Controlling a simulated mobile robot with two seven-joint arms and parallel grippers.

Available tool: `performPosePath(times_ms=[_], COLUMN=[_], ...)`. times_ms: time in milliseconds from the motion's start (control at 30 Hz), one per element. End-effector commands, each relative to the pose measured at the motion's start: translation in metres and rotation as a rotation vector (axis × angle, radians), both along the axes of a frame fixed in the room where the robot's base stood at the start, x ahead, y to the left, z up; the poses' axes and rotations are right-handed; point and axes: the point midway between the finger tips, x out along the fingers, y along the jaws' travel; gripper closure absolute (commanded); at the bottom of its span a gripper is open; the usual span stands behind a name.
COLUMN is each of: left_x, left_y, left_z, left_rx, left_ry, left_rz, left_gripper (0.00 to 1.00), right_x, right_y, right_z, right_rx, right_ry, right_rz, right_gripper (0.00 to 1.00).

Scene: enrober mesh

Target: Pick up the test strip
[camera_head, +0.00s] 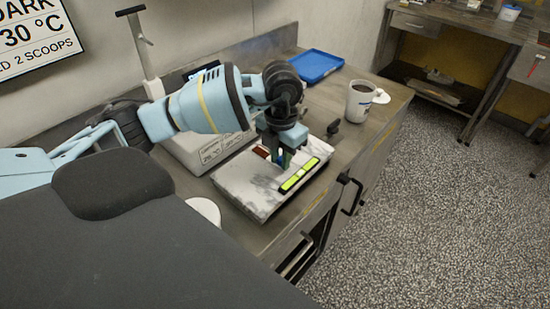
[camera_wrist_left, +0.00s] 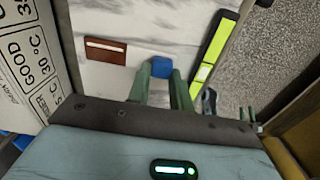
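My left gripper (camera_head: 283,160) points down over a white marble slab (camera_head: 250,203) on the bench. In the left wrist view, its two green fingers (camera_wrist_left: 161,72) stand apart, with a small blue block (camera_wrist_left: 162,66) between their tips. The block seems to fill the gap, but I cannot tell whether the fingers press on it. A brown rectangle with a white line (camera_wrist_left: 106,50) lies flat on the slab beside the fingers; it also shows in the head view (camera_head: 261,152). I cannot tell for sure which piece is the test strip. My right gripper is out of view.
A yellow-green level (camera_head: 299,174) lies along the slab's right edge. A white lettered box (camera_head: 208,152) stands behind the slab. A white cup (camera_head: 359,101), a dark knob-like item (camera_head: 333,127) and a blue tray (camera_head: 316,66) are farther along the bench. Floor is open to the right.

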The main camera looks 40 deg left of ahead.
Motion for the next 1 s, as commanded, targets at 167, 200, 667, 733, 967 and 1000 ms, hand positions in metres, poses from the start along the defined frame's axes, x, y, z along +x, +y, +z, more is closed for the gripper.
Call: performPosePath(times_ms=[167,200,667,733,967,1000], left_x=[0.000,0.000,0.001,0.001,-0.016,-0.020], left_y=[0.000,0.000,0.000,0.000,-0.042,-0.052], left_z=[0.000,0.000,0.021,0.031,0.038,0.039], left_rx=[0.000,0.000,-0.001,0.000,-0.002,-0.003], left_ry=[0.000,0.000,-0.002,-0.003,0.001,0.001], left_rz=[0.000,0.000,0.000,0.001,-0.009,-0.009], left_gripper=[1.00,1.00,1.00,1.00,1.00,1.00], right_x=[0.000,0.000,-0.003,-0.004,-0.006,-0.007], right_y=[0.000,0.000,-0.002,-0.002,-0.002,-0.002], right_z=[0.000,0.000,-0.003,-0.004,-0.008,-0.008], right_rx=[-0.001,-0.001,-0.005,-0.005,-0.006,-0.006], right_ry=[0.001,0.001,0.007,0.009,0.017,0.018], right_rz=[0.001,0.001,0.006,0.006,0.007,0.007], right_gripper=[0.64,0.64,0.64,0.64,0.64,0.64])
